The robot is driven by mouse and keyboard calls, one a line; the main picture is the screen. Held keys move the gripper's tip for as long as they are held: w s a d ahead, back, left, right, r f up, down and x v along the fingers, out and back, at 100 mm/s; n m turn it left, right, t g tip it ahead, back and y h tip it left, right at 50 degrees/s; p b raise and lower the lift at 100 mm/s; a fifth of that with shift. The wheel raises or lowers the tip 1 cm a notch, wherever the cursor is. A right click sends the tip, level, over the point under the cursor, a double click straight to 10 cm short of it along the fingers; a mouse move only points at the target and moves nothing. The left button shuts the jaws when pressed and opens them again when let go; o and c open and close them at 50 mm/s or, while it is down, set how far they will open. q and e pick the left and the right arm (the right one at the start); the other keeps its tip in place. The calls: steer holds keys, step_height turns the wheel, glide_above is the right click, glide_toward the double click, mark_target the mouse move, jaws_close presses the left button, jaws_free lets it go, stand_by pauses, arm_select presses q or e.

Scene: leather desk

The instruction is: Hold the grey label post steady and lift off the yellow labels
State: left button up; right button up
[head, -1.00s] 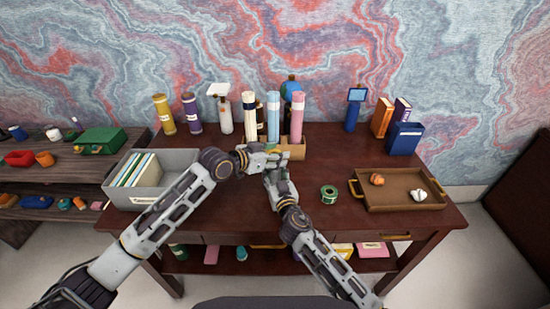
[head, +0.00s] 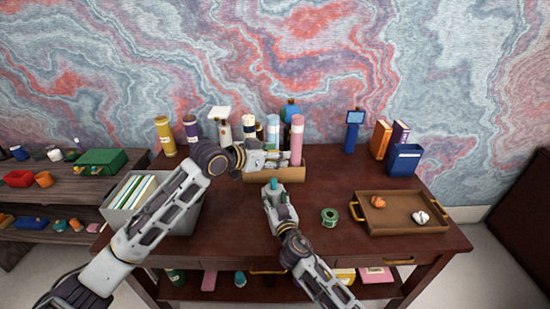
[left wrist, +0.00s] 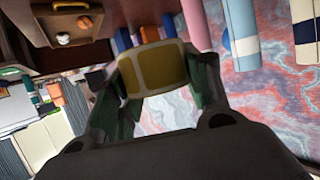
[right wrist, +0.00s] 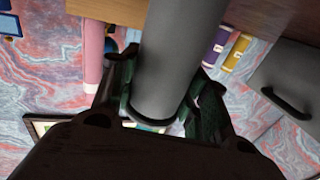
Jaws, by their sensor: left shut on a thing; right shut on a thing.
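My left gripper (head: 278,158) is in front of the upright tubes at the back of the desk. In the left wrist view it is shut on the yellow labels (left wrist: 152,68), which show as a flat yellow panel between its fingers. My right gripper (head: 279,190) is lower and nearer the desk's front. In the right wrist view it is shut around the grey label post (right wrist: 172,60), a smooth grey cylinder. The two grippers are apart.
A wooden box (head: 290,174) with upright tubes stands behind the grippers. A grey bin (head: 125,214) of folders is at the left. Green tape (head: 329,217) and a brown tray (head: 395,227) lie at the right.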

steer(key=o, duration=1.1)
steer(key=shift+s, duration=0.1)
steer(key=shift+v, duration=5.85)
